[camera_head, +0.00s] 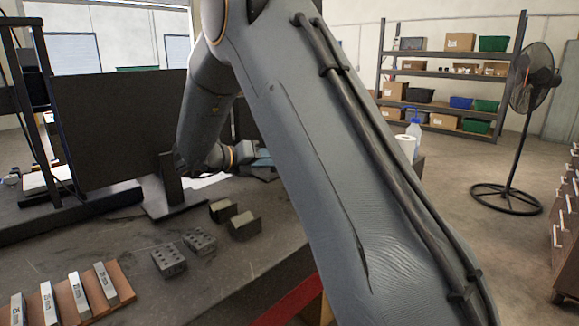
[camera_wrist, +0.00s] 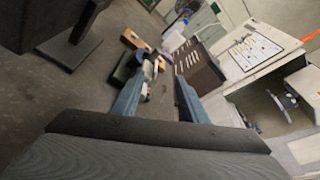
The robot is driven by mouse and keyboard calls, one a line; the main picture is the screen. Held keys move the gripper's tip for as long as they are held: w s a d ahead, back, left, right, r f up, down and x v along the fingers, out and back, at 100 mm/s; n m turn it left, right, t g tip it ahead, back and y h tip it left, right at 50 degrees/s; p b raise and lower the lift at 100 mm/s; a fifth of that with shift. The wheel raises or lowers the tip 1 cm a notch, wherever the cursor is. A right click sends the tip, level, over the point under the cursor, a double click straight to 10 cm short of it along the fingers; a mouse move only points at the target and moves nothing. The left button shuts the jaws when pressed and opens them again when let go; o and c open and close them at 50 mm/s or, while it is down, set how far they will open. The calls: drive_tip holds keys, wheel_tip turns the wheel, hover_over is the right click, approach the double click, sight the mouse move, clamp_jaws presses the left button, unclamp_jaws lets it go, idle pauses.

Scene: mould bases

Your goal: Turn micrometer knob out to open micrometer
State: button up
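My gripper (camera_wrist: 160,76) shows in the wrist view with its two blue fingers apart and nothing clearly held between them. Just beyond the fingertips, nearer the left one, is a small pale and dark item (camera_wrist: 149,62) that may be the micrometer. It is too small and blurred to make out a knob, and I cannot tell whether the left finger touches it. In the head view my gripper (camera_head: 262,163) is low over the bench behind my arm, which hides part of it. No micrometer can be made out in that view.
On the dark bench (camera_head: 100,235) stand a monitor (camera_head: 120,125), several metal blocks (camera_head: 199,240) and a wooden board (camera_head: 122,287) with metal pieces. A paper roll (camera_head: 405,147) is behind my arm. A fan (camera_head: 533,80) stands right. The wrist view shows a pale table (camera_wrist: 232,72).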

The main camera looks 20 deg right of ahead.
drive_tip(key=s+a+f+m+t+y+p, duration=0.2)
drive_tip(key=s+a+f+m+y+p, duration=0.1)
drive_tip(key=m+p, duration=0.25)
drive_tip(key=shift+m, duration=0.25)
drive_tip(key=shift+p+x, duration=0.8)
drive_tip(key=shift+x, duration=3)
drive_tip(key=shift+a+f, duration=0.1)
drive_tip(key=shift+f, duration=0.05)
drive_tip(key=shift+c, duration=0.4)
drive_tip(key=shift+h, duration=0.3)
clamp_jaws()
